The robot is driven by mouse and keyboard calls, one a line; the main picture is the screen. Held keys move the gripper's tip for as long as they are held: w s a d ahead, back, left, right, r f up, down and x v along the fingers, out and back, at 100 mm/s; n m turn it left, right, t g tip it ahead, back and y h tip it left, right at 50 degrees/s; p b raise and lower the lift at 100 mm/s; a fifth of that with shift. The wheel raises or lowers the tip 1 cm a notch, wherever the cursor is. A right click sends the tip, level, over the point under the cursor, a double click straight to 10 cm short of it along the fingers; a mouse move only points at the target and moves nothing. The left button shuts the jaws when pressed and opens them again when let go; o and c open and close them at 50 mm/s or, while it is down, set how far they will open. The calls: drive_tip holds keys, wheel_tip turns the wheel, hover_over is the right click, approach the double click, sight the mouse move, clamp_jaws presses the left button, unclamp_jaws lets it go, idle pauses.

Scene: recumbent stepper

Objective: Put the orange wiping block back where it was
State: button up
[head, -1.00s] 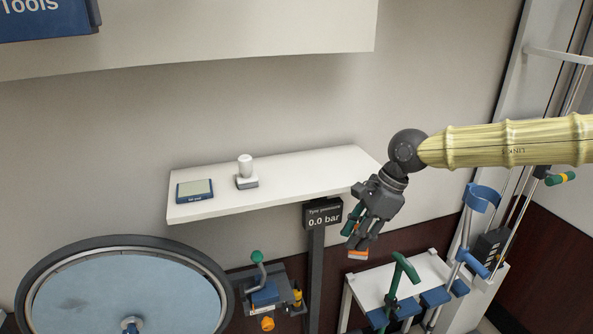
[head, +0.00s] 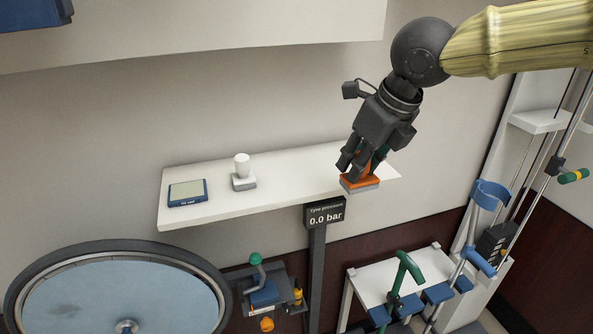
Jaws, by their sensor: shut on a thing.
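The orange wiping block (head: 361,184) has an orange body and a grey pad underneath. My gripper (head: 360,168) is shut on it from above. The block is at the right part of the white wall shelf (head: 290,174), near its front edge. From this angle I cannot tell whether the pad touches the shelf or hangs just above or in front of it. My fingers hide part of the block's upper side.
On the shelf's left stand a blue device with a pale screen (head: 187,192) and a white object on a grey base (head: 242,172). The shelf's middle is clear. Below are a tyre pressure display (head: 324,213), a wheel (head: 120,290) and a white bench (head: 385,280).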

drive_tip(key=shift+w+a+r+p, duration=0.2)
drive_tip(key=shift+w+a+p, duration=0.1)
drive_tip(key=shift+a, duration=0.05)
drive_tip(key=w+a+p, duration=0.1)
drive_tip(key=w+a, duration=0.2)
drive_tip(key=w+a+f+p, duration=0.1)
drive_tip(key=w+a+p, duration=0.1)
drive_tip(key=w+a, duration=0.2)
drive_tip(key=w+a+p, duration=0.2)
drive_tip(key=w+a, duration=0.1)
drive_tip(key=shift+w+a+f, duration=0.2)
drive_tip(key=shift+a+f, duration=0.1)
drive_tip(key=shift+a, duration=0.05)
drive_tip(key=shift+a+f+p, duration=0.1)
drive_tip(key=shift+f+p, duration=0.85)
drive_tip(key=shift+f, duration=0.8)
drive_tip(key=shift+f, duration=0.15)
drive_tip(key=o, duration=0.9)
